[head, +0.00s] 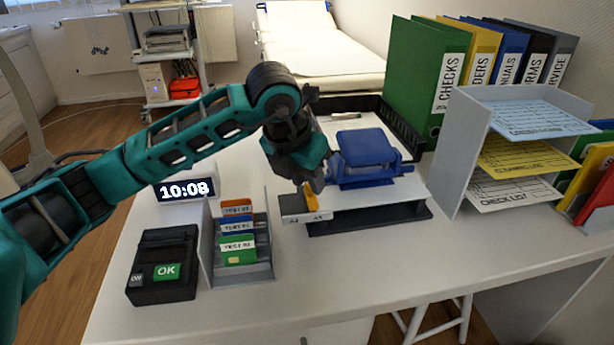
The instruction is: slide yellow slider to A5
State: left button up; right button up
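The yellow slider (309,196) stands on a grey-and-dark guide (296,207) at the left of a blue hole punch (365,151). The guide's front carries small white labels; one near its right end seems to read A5, but the print is too small to be sure. My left gripper (312,183) points down right at the slider, touching or nearly touching it. Its fingers are partly hidden by its own body, so I cannot tell whether they are closed on the slider. My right gripper is not in view.
A card holder (244,273), a black OK terminal (160,285) and a clock (185,189) stand left. A grey paper rack (462,150) and binders (415,75) stand right. The desk's front is clear.

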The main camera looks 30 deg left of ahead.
pick_arm(q)
jog(key=p+v, duration=0.2)
jog(key=v, duration=1)
jog(key=shift+s+r, duration=0.15)
jog(key=shift+r, duration=0.15)
